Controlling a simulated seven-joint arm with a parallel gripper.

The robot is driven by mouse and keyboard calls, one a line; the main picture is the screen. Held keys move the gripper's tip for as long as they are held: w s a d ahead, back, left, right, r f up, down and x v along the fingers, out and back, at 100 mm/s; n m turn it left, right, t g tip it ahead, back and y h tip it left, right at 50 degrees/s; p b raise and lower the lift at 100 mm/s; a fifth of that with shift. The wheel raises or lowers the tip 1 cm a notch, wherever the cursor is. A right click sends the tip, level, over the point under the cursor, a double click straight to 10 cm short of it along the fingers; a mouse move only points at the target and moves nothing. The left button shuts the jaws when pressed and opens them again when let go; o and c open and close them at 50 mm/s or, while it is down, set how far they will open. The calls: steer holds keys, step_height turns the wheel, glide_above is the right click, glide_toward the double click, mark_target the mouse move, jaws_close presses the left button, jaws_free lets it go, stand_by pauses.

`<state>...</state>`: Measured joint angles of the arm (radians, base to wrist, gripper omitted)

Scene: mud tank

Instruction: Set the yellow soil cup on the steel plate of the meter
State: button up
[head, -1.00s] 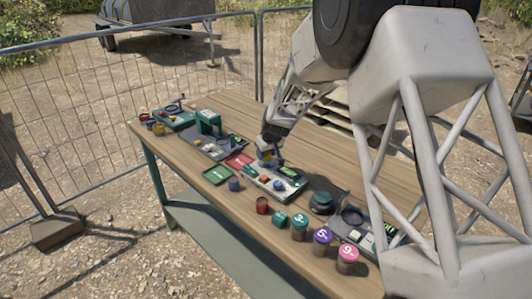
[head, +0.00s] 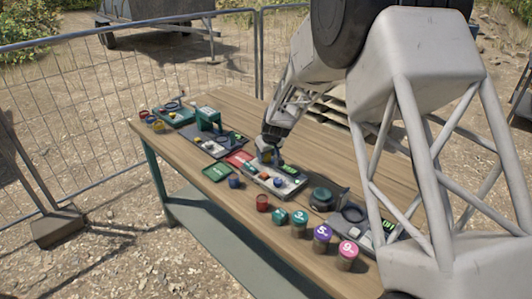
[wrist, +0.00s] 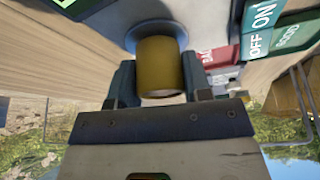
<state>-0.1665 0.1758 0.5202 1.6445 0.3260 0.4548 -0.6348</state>
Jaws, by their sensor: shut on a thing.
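The yellow soil cup (wrist: 160,67) fills the middle of the wrist view, between the two fingers of my gripper (wrist: 160,84). My gripper is shut on it. The round steel plate (wrist: 142,30) shows directly behind the cup, and the cup overlaps it. I cannot tell whether the cup touches the plate or hangs just above it. In the head view my gripper (head: 267,156) is over the far part of the grey meter (head: 262,180), which has a lit green display (head: 289,169). The cup is small and partly hidden there.
A green GOOD tray (head: 217,174) and a red BAD tray (head: 240,158) lie beside the meter. More instruments occupy both table ends.

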steer(key=shift+f, duration=0.2)
steer(key=o, duration=1.4)
steer(key=shift+r, duration=0.1)
steer(key=shift+r, duration=3.65)
steer(key=shift+r, duration=0.1)
